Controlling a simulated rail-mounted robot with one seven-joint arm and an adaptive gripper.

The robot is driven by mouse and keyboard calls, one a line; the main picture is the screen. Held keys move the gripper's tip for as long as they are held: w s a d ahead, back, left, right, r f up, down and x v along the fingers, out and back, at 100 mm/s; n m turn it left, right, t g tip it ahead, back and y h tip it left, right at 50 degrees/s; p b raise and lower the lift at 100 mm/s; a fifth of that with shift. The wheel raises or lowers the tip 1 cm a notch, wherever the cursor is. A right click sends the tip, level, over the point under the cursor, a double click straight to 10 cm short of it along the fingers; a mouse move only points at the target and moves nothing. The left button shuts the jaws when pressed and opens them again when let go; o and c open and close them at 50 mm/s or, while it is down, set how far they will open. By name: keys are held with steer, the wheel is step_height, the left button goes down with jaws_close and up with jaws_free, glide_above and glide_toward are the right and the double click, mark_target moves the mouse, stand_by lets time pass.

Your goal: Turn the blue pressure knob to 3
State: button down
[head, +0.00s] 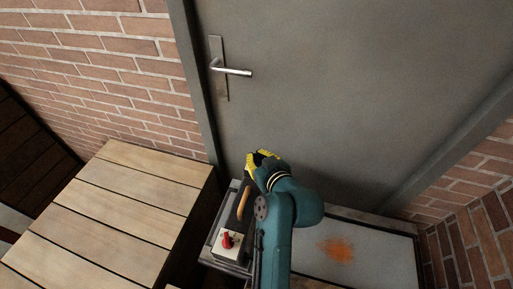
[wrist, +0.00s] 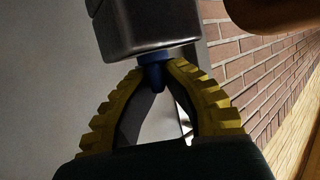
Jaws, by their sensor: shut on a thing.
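The blue pressure knob (wrist: 153,74) shows in the wrist view, under a dark metal block (wrist: 150,27) of the press. My gripper (wrist: 153,68) has its two yellow fingers closed on either side of the knob, near the fingertips. In the head view my gripper (head: 262,158) is at the far end of the press, close to the door, and the knob is hidden there. No scale or number 3 is readable in either view, so I cannot tell the knob's setting.
A white box with a red knob (head: 227,239) sits at the near end of the press. A wooden handle (head: 243,204) stands beside my arm. A grey door (head: 350,90) is behind, a slatted wooden surface (head: 120,205) at left, and a grey orange-stained surface (head: 375,245) at right.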

steer(key=shift+m+h+p, duration=0.9)
steer(key=shift+p, duration=0.25)
steer(key=shift+f+t+h+p, duration=0.1)
steer(key=shift+t+h+p, duration=0.2)
steer(key=shift+h, duration=0.1)
steer(key=shift+f+m, duration=0.15)
steer(key=shift+m, duration=0.25)
steer(key=c, duration=1.1)
jaws_free()
steer(key=shift+c, duration=0.2)
steer(key=shift+r, duration=0.2)
steer(key=v, duration=1.2)
steer(key=shift+a+f, duration=0.1)
